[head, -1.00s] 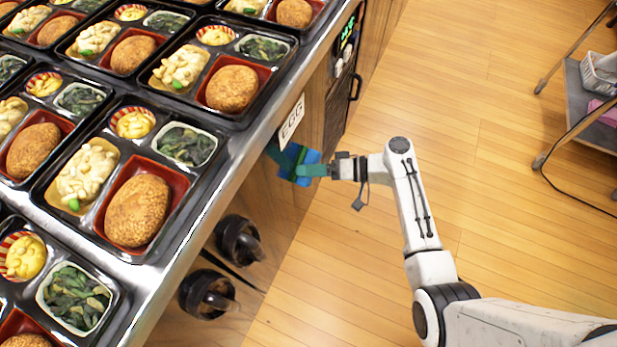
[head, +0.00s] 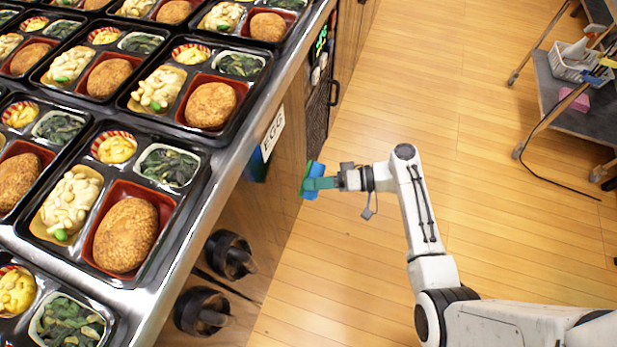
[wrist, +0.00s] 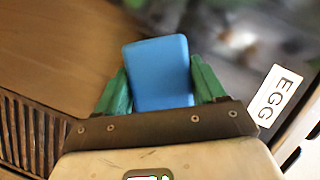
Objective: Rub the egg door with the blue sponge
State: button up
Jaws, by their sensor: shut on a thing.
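In the wrist view the blue sponge (wrist: 160,72) sits between my green fingers (wrist: 160,88). The egg door is the wooden counter front under the white EGG label (head: 272,133). The label also shows in the wrist view (wrist: 277,96). The sponge is to the right of the label in the head view, and appears apart from the wooden front. A small blue patch (head: 256,167) shows on the front below the label; what it is I cannot tell.
Bento trays (head: 150,205) fill the metal-edged counter on the left. Two dark round fittings (head: 230,255) stick out from the lower front. A dark vented panel (head: 318,115) lies beyond the label. A cart (head: 548,90) stands at the upper right. Wooden floor between is clear.

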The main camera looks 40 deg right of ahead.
jog(key=shift+s+d, duration=0.15)
jog(key=shift+s, duration=0.05)
jog(key=shift+s+d, duration=0.45)
jog(key=shift+s, duration=0.15)
jog(key=shift+s+d, duration=0.4)
jog(key=shift+s, duration=0.2)
jog(key=shift+p, duration=0.35)
